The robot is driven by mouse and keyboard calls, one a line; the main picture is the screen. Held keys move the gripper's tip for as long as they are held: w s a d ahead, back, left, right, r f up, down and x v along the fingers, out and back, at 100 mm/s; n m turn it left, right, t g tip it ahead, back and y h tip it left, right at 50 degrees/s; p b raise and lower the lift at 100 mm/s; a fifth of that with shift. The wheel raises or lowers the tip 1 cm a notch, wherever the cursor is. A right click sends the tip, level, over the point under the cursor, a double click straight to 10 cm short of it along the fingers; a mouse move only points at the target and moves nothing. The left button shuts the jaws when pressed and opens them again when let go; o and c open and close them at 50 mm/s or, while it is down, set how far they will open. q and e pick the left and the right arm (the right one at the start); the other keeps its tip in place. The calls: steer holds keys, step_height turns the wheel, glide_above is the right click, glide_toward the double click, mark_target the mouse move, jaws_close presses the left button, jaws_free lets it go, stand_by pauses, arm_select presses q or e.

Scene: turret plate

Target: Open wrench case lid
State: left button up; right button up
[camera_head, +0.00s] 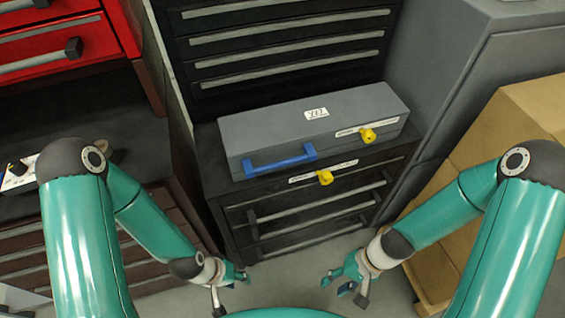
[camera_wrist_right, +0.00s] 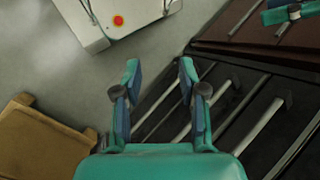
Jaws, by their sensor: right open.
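The wrench case is a long grey box (camera_head: 262,128) with a closed lid, lying on top of the black drawer cabinet. My right gripper (camera_head: 344,282) is low in front of the cabinet on the right. In the right wrist view its two fingers (camera_wrist_right: 160,85) are apart with nothing between them.
A red drawer unit (camera_head: 60,40) stands at left. Cardboard boxes (camera_head: 510,125) stand at right. Grey floor is free between the grippers.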

steer(key=w+a+r+m+t+y, duration=0.2)
steer(key=w+r+y, duration=0.3)
steer(key=r, duration=0.3)
steer(key=m+t+y, duration=0.1)
steer(key=t+y, duration=0.3)
steer(key=t, duration=0.4)
glide_toward(281, 163)
steer(key=shift+g, duration=0.3)
steer(key=p+x, duration=0.1)
steer(key=x, duration=0.5)
steer(key=p+x, duration=0.1)
steer(key=x, duration=0.3)
steer(key=shift+w+d+f+p, duration=0.1)
steer(key=shift+w+f+p, duration=0.2)
steer(key=shift+w, duration=0.1)
jaws_close()
